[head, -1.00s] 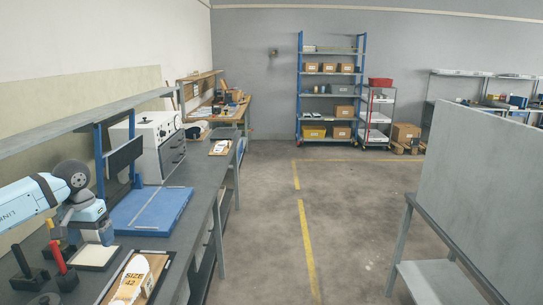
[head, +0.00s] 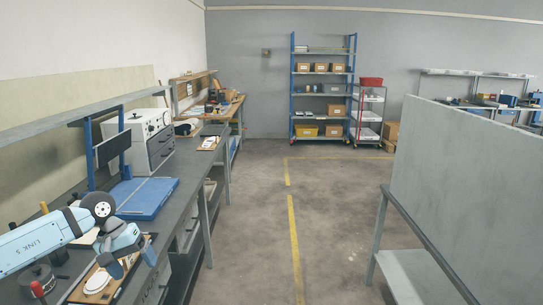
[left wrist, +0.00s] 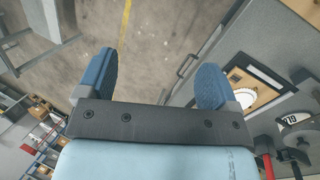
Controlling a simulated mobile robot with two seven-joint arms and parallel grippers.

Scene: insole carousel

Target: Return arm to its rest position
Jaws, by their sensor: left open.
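My left arm comes in from the left over the near end of the workbench (head: 185,172). Its gripper (head: 132,262) hangs near the bench's front edge, over or beside a wooden board with a white insole (head: 97,281). In the left wrist view the two blue fingers of the gripper (left wrist: 152,82) stand wide apart with nothing between them. Below them is bare floor, with the bench and the wooden board (left wrist: 262,92) off to the right. My right gripper does not show.
A blue flat case (head: 145,198) and a white machine (head: 150,138) stand farther along the bench. A red-handled tool (head: 38,290) stands near the arm. A grey panel on a stand (head: 460,195) is at right. The floor aisle between is clear.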

